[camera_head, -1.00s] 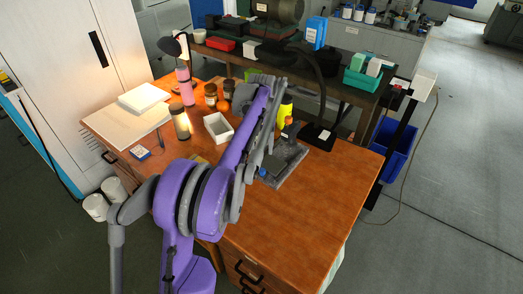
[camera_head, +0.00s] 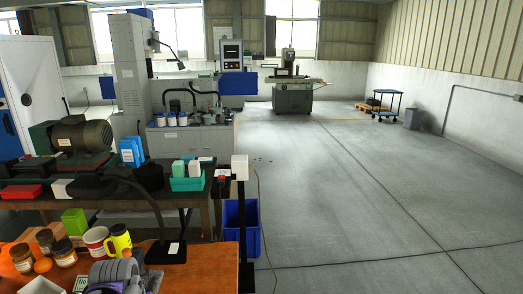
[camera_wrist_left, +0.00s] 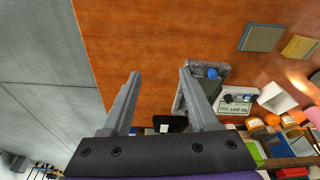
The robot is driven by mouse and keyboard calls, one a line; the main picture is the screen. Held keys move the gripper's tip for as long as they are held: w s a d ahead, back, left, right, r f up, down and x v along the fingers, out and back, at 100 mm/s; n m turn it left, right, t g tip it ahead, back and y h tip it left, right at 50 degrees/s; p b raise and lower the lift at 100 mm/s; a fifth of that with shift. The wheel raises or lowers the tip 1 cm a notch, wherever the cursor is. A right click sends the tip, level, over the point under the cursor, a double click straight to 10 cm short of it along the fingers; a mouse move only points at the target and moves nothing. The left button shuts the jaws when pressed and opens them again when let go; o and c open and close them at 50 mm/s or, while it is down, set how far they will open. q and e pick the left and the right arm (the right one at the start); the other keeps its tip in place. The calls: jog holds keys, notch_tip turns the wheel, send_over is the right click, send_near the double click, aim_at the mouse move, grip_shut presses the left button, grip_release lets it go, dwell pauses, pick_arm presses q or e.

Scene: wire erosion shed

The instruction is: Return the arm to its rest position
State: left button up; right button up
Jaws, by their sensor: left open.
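My left gripper (camera_wrist_left: 160,75) is open in the left wrist view, with its two grey fingers apart. Only bare brown wood of the desk (camera_wrist_left: 140,30) shows between the fingertips. The right fingertip appears beside a grey plate (camera_wrist_left: 195,67) with a blue-topped item (camera_wrist_left: 212,73); I cannot tell whether they touch. In the head view only a grey and purple part of my arm shows at the bottom edge, by the desk (camera_head: 205,272). My right gripper is in neither view.
On the desk stand a yellow mug (camera_head: 118,240), a red-and-white mug (camera_head: 96,243), brown jars (camera_head: 64,252) and a black lamp base (camera_head: 166,252). Behind is a bench with a motor (camera_head: 82,135).

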pick_arm(q)
jog(key=s+d+f+m+t+p, duration=0.1)
jog(key=s+d+f+m+t, duration=0.2)
jog(key=s+d, duration=0.8)
notch_tip(320, 180, down, 3)
jog(key=s, duration=0.2)
jog(key=shift+s+r+h, duration=0.2)
jog(key=shift+s+h, duration=0.1)
jog(key=shift+s, duration=0.1)
jog(key=shift+d, duration=0.1)
jog(key=shift+c, duration=0.3)
